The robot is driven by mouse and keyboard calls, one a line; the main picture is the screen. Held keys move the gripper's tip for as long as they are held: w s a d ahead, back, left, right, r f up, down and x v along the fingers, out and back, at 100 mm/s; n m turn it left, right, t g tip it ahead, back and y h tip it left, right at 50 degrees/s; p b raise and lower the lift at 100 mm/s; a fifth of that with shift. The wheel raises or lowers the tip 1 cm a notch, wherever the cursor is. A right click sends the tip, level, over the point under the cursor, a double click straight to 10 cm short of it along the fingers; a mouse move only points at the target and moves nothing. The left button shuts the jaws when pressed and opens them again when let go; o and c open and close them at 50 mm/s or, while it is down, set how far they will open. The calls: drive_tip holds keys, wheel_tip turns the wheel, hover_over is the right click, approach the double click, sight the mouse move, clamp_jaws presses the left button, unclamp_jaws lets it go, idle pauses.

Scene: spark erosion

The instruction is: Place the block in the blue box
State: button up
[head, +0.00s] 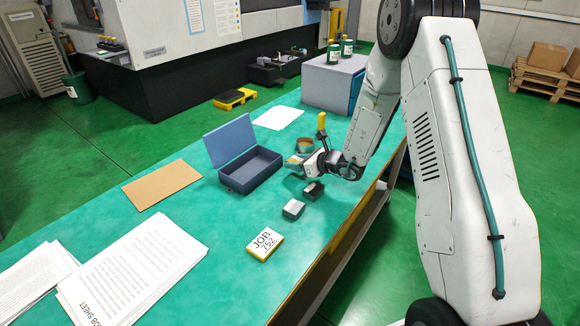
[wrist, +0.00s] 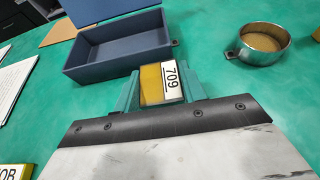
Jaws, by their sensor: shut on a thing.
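My gripper (head: 297,162) is at the right of the blue box, low over the green bench. In the wrist view my gripper (wrist: 160,88) is shut on a yellow block (wrist: 152,84) with a white label reading 709, held between two green fingers. I cannot tell whether the block touches the bench. The blue box (head: 262,178) stands with its lid raised at the back and looks empty inside. In the wrist view the blue box (wrist: 125,62) lies just beyond the block, to the upper left.
A round metal dish (wrist: 262,45) stands right of the box. Two small grey-and-dark blocks (head: 293,209) (head: 313,191) and a yellow JOB 752 block (head: 265,246) lie nearer. A brown board (head: 162,185) and job sheets (head: 130,275) lie left.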

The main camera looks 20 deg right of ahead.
sight(294, 158)
drive_tip(key=w, duration=0.1)
drive_tip(key=w+a, duration=0.1)
drive_tip(key=w, duration=0.1)
drive_tip(key=shift+f, duration=0.1)
drive_tip(key=shift+w+f, duration=0.15)
drive_tip(key=shift+f, duration=1.6)
drive_tip(key=o, duration=1.4)
drive_tip(key=shift+f, duration=0.15)
drive_tip(key=shift+c, duration=0.2)
